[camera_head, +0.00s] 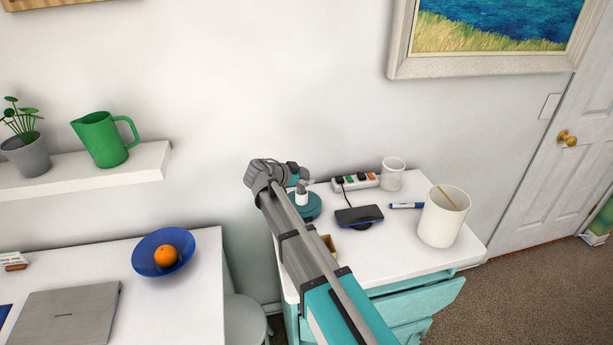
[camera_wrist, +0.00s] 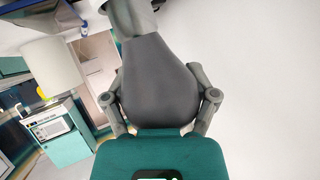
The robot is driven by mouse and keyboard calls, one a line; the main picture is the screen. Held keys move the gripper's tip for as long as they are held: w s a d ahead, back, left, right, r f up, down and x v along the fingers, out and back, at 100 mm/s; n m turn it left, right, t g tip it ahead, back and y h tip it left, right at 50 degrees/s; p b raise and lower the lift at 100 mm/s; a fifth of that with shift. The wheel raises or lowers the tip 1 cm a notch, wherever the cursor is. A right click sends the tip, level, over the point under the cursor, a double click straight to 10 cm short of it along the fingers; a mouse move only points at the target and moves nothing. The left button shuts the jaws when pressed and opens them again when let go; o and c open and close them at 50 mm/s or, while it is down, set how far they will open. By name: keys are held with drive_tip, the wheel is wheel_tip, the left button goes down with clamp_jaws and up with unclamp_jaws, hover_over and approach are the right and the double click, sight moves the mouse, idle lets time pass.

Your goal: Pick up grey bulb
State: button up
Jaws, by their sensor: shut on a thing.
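The grey bulb (camera_wrist: 160,85) fills the middle of the wrist view, dark grey and rounded, narrowing towards the top. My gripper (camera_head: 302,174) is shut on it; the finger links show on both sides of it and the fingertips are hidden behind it. In the head view my gripper is above the back left of the white cabinet top (camera_head: 400,262), close to a teal round base (camera_head: 306,208) with a white upright piece. The bulb cannot be made out clearly there.
A power strip (camera_head: 356,182), a white cup (camera_head: 393,174), a dark phone-like pad (camera_head: 359,216), a blue-and-white marker (camera_head: 406,205) and a large white pot (camera_head: 443,217) stand on the cabinet. A blue bowl (camera_head: 145,254) with an orange (camera_head: 166,256) is on the left table.

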drive_tip(key=shift+r+p, duration=3.2)
drive_tip(key=shift+r, duration=0.35)
